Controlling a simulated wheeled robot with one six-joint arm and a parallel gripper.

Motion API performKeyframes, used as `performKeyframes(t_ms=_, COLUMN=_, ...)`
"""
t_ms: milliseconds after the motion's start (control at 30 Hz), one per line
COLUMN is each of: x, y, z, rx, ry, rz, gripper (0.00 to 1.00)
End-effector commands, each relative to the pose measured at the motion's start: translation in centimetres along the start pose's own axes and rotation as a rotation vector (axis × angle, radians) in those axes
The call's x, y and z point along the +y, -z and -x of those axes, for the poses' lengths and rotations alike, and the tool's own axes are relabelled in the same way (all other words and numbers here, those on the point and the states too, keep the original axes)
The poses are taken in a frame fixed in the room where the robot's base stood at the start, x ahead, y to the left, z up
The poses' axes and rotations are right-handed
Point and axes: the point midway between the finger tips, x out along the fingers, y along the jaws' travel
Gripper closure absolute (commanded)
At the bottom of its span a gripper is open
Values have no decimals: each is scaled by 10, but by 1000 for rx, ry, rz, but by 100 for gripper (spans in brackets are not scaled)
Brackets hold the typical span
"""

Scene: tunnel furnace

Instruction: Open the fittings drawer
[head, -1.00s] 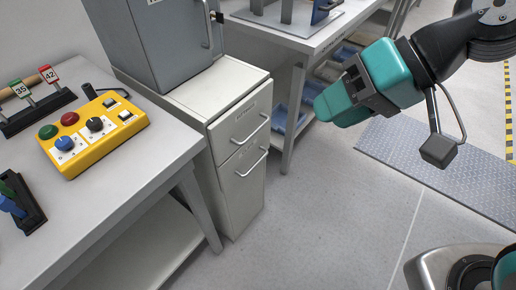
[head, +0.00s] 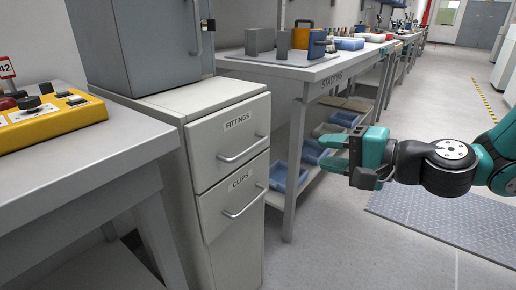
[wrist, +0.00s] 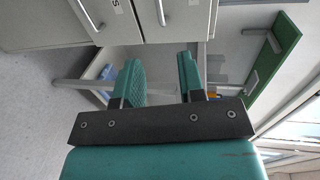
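The fittings drawer (head: 230,142) is the upper drawer of a pale grey cabinet, with a label and a bar handle (head: 243,150). It looks shut. My gripper (head: 335,152) is to the right of the cabinet in the head view, apart from both handles. In the wrist view its two green fingers (wrist: 160,80) stand apart with nothing between them. Two drawer fronts with handles show at the top of the wrist view, one handle (wrist: 160,12) beyond the fingers.
A grey metal cabinet (head: 145,40) stands on top of the drawer cabinet. A bench with a yellow control box (head: 50,120) is at the left. The stacking bench (head: 300,72), with blue bins (head: 285,177) below, is behind and right. The floor in front is clear.

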Motion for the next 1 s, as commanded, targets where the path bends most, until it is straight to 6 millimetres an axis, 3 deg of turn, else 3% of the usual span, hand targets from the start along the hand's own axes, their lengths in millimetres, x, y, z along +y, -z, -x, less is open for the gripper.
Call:
performKeyframes(t_ms=100, x=-10, y=0, z=-6, rx=-7, ry=0, rz=-6, gripper=64)
performKeyframes(t_ms=367, x=-7, y=-2, z=-22, rx=-3, ry=-9, rz=-6, gripper=64)
performKeyframes(t_ms=800, x=0, y=-3, z=-122, rx=-4, ry=-6, rz=7, gripper=64)
performKeyframes(t_ms=1000, x=1, y=-2, z=-155, rx=-2, ry=-6, rz=5, gripper=64)
